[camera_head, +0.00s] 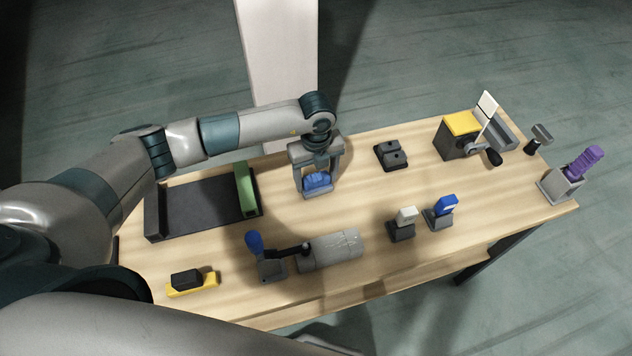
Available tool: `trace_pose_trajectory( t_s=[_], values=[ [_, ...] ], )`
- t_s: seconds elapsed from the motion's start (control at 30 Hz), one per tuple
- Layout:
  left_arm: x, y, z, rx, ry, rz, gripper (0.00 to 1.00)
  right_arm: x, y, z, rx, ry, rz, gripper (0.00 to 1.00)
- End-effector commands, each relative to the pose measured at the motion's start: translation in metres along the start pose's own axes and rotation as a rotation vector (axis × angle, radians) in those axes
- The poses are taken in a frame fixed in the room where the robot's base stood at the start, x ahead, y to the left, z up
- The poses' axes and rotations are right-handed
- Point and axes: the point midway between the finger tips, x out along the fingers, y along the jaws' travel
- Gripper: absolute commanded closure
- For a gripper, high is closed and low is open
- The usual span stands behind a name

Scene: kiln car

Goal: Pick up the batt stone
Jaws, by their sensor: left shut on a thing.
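My left gripper (317,178) points down at the back middle of the wooden table. Its two fingers are shut on a small blue piece (317,181), one finger on each side. The blue piece sits at a small grey holder (318,193); I cannot tell whether it still touches it. No label shows which thing is the batt stone; the blue piece is what my left gripper has hold of. My right gripper is out of view.

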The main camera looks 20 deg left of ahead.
Motion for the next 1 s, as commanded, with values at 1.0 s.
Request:
trace_pose_trajectory(
  t_s=[1.0],
  values=[
    [-0.080, 0.025, -0.066, 0.006, -0.002, -0.004, 0.63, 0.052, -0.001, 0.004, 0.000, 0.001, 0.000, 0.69]
  ],
)
